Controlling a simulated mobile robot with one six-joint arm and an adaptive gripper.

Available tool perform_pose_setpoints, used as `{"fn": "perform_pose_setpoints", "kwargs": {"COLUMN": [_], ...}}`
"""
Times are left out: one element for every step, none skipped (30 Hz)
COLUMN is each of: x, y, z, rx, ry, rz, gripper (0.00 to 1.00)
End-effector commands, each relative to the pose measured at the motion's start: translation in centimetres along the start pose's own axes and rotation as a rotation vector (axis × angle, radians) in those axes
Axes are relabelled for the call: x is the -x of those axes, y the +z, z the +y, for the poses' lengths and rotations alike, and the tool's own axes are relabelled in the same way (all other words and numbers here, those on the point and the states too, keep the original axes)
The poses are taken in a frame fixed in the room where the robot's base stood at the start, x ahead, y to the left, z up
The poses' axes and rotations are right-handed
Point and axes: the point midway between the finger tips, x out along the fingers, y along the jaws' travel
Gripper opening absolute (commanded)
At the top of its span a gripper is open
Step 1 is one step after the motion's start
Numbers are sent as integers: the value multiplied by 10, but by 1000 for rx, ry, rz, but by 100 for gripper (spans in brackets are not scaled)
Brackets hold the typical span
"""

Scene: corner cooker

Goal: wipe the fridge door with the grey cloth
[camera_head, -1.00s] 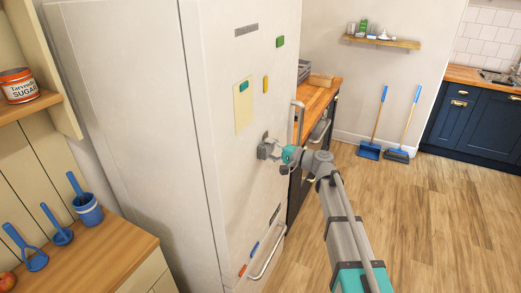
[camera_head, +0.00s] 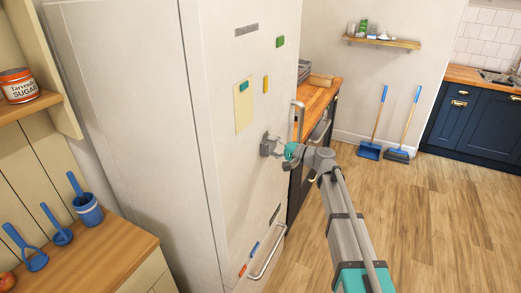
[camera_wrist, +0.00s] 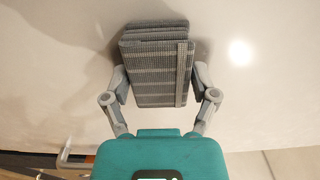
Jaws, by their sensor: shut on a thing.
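The fridge door (camera_head: 248,190) is the pale upright panel in the head view, with magnets and a paper note on it. In the wrist view its smooth surface (camera_wrist: 55,70) fills the background. My gripper (camera_head: 266,146) is at the middle of the door. In the wrist view my gripper (camera_wrist: 158,90) is shut on the folded grey cloth (camera_wrist: 155,65), which has a plaid pattern. The cloth lies close against the door with a shadow around it; exact contact cannot be told. In the head view the cloth is small and mostly merged with the gripper.
A yellow note (camera_head: 243,106) and magnets (camera_head: 280,41) are above my gripper. A vertical handle (camera_head: 297,122) is at the door's right edge, and a lower handle (camera_head: 267,254) is below. A wooden counter (camera_head: 320,97) stands behind.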

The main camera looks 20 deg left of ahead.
Motion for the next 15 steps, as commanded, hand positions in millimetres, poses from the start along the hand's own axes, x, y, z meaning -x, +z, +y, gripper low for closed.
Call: {"fn": "perform_pose_setpoints", "kwargs": {"x": [0, 0, 0, 0, 0, 0, 0, 0, 0, 0, 0, 0, 0, 0, 0], "y": [0, 0, 1, 2, 4, 6, 7, 10, 13, 15, 18, 21, 23, 26, 29], "z": [0, 0, 0, 0, 0, 0, 0, 0, 0, 0, 0, 0, 0, 0, 0], "rx": [0, 0, 0, 0, 0, 0, 0, 0, 0, 0, 0, 0, 0, 0, 0], "ry": [0, 0, 0, 0, 0, 0, 0, 0, 0, 0, 0, 0, 0, 0, 0], "rz": [0, 0, 0, 0, 0, -1, -1, -1, -1, -1, -1, -2, -2, -2, -2], "gripper": [22, 22, 22, 22, 22, 22, 22, 22, 22, 22, 22, 22, 22, 22, 22]}}
